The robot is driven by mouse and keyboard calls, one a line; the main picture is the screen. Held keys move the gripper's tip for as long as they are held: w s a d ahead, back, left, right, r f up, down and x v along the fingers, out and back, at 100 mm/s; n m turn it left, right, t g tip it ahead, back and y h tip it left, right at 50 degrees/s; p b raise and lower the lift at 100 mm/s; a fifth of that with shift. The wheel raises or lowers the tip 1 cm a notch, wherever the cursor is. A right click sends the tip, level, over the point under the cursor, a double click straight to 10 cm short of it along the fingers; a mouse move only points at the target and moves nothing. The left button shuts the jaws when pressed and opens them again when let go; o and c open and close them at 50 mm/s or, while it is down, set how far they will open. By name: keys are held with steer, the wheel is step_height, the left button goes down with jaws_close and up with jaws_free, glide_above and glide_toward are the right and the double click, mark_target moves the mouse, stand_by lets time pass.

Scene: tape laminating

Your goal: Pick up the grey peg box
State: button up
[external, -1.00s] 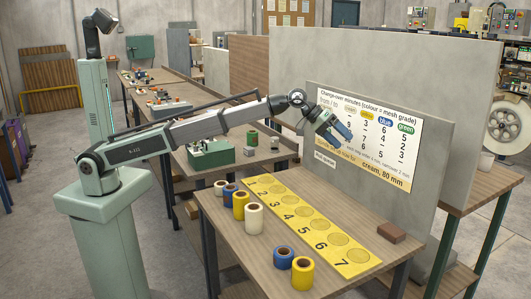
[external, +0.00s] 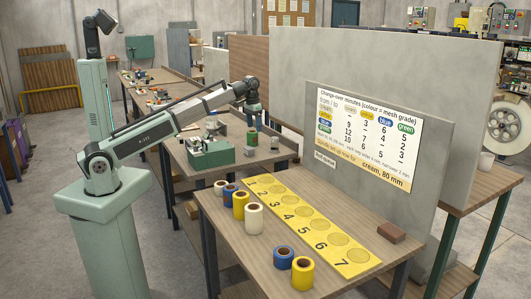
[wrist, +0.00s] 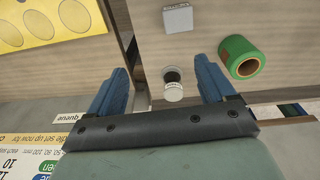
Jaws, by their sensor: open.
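The grey peg box (wrist: 177,19) is a small pale grey block at the top of the wrist view, ahead of and between my fingers. In the external view the grey peg box (external: 249,153) sits on the middle table, just right of the green machine. My gripper (wrist: 163,88) is open and empty, with its blue fingers spread wide. In the external view my gripper (external: 252,118) hangs above the middle table near the green roll, apart from the box.
A small pale cup (wrist: 172,86) with a dark top shows between my fingers. A green roll (wrist: 242,60) stands right of it. The green machine (external: 208,152) is left of the box. The front table holds a yellow numbered strip (external: 302,222) and several rolls. A tall grey panel (external: 400,80) stands behind.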

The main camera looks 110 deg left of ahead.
mark_target(249, 148)
steer(key=shift+g, duration=0.4)
steer(key=s+f, duration=0.1)
steer(key=f, duration=0.2)
steer(key=s+f, duration=0.2)
steer(key=s+a+f, duration=0.1)
steer(key=f, duration=0.2)
steer(key=shift+s+a+f, duration=0.1)
steer(key=shift+s+f, duration=0.1)
steer(key=shift+f, duration=0.1)
steer(key=shift+w+f, duration=0.15)
steer(key=shift+f, duration=0.75)
steer(key=shift+w+f, duration=0.2)
steer(key=shift+f, duration=0.7)
steer(key=shift+w+f, duration=0.15)
steer(key=shift+f, duration=0.75)
steer(key=shift+c, duration=0.3)
steer(key=c, duration=1)
